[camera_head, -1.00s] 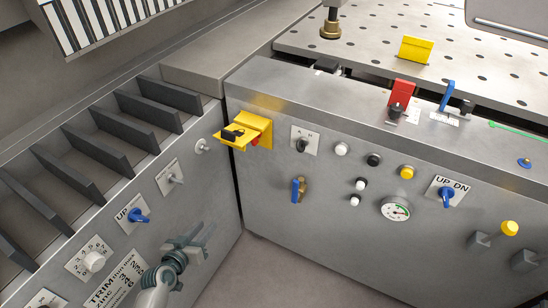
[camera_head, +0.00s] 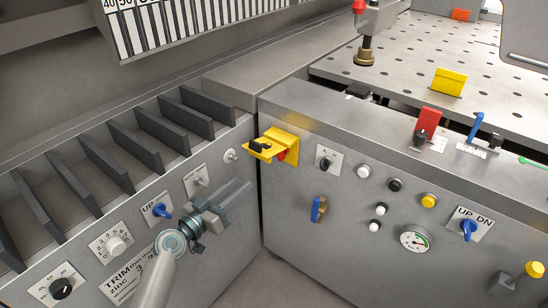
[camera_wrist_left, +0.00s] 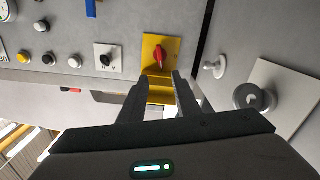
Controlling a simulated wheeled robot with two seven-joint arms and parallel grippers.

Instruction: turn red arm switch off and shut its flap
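A red upright flap (camera_head: 429,121) stands raised on the top ledge of the right-hand cabinet. A black switch knob (camera_head: 420,136) shows in front of it; its setting is too small to read. A yellow fitting (camera_head: 286,140) on the cabinet front carries a red knob, with a yellow plate sticking out and a black piece on it. In the left wrist view this red knob (camera_wrist_left: 159,57) sits on its yellow plate. My left gripper (camera_head: 243,193) is open and empty, in front of the left panel, below and left of the yellow fitting. My right gripper is out of view.
A blue lever (camera_head: 476,127) stands right of the red flap. Knobs, buttons and a gauge (camera_head: 415,240) stick out of the cabinet front. Dark slats (camera_head: 160,130) line the left. Space before the cabinet is clear.

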